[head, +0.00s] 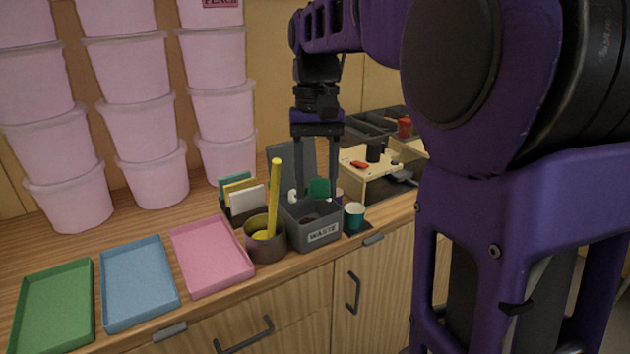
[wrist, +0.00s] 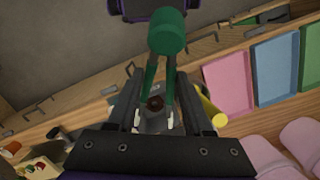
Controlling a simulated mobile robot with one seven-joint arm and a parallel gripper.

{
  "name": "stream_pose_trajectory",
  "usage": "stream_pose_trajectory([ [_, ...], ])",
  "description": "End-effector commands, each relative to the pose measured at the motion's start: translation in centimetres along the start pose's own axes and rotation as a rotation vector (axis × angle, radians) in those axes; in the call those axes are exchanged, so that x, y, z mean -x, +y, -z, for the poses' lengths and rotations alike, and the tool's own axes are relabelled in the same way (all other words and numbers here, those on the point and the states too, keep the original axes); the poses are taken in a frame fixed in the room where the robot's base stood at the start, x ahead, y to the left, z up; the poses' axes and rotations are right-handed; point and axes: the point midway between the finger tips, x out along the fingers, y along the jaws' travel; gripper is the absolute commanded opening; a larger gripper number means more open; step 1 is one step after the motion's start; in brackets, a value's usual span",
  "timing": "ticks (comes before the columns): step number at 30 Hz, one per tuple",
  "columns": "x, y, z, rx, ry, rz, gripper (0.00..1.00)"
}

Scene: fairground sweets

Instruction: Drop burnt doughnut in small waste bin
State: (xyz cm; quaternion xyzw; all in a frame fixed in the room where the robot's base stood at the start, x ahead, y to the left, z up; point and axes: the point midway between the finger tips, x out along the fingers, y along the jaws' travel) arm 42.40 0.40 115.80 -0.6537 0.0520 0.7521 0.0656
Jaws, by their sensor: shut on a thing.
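The small grey waste bin (head: 318,236), labelled WASTE, stands near the counter's front edge. A dark brown ring-like thing, apparently the burnt doughnut (head: 308,218), shows inside it. In the wrist view the doughnut (wrist: 155,103) appears between the tongs' two arms, without visible contact. My gripper (head: 319,194) points down above the bin and is shut on green tongs (wrist: 167,34) with pale tips. The tips are spread apart. The fingers hide part of the tongs, and the bin is mostly hidden in the wrist view.
A brown pot (head: 264,240) with a yellow stick stands left of the bin, and a teal cup (head: 354,215) stands right. Pink (head: 212,257), blue (head: 138,284) and green (head: 55,308) trays lie further left. Pink tubs (head: 135,128) are stacked behind.

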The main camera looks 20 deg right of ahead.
Motion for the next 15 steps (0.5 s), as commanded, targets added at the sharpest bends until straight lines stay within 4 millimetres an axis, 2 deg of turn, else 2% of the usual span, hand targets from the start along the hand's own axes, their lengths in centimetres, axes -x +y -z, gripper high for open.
stream_pose_trajectory([
  [1,1.6,0.0,-0.2,0.000,0.001,0.000,0.36],
  [12,6.5,-0.1,-0.9,0.001,0.002,0.000,0.36],
  [15,7.3,-0.1,-0.9,0.001,0.005,0.001,0.36],
])
